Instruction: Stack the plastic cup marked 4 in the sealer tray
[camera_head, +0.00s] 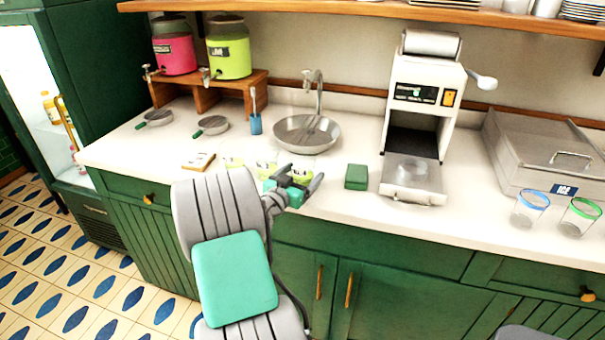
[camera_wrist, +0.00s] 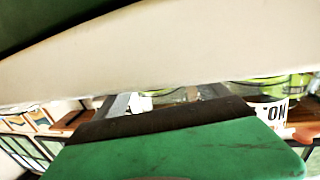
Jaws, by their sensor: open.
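The sealer (camera_head: 425,95) is a white machine on the counter, with its metal tray (camera_head: 430,186) pulled out at the front. A faint clear round shape shows on the tray; I cannot tell whether it is a cup or a holder. Several clear cups with yellow-green contents stand near the counter's front edge, one of them at the left (camera_head: 232,160) and one in the middle (camera_head: 265,165). I cannot read a 4 on any. My gripper (camera_head: 299,179) is open beside the cups, at the counter's front edge. No cup shows clearly between its fingers.
A green block (camera_head: 356,177) lies between my gripper and the sealer. The sink (camera_head: 306,134) is behind the cups. Blue-rimmed (camera_head: 529,209) and green-rimmed (camera_head: 579,217) cups stand at the right. In the wrist view, a green surface (camera_wrist: 180,155) fills the lower part.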

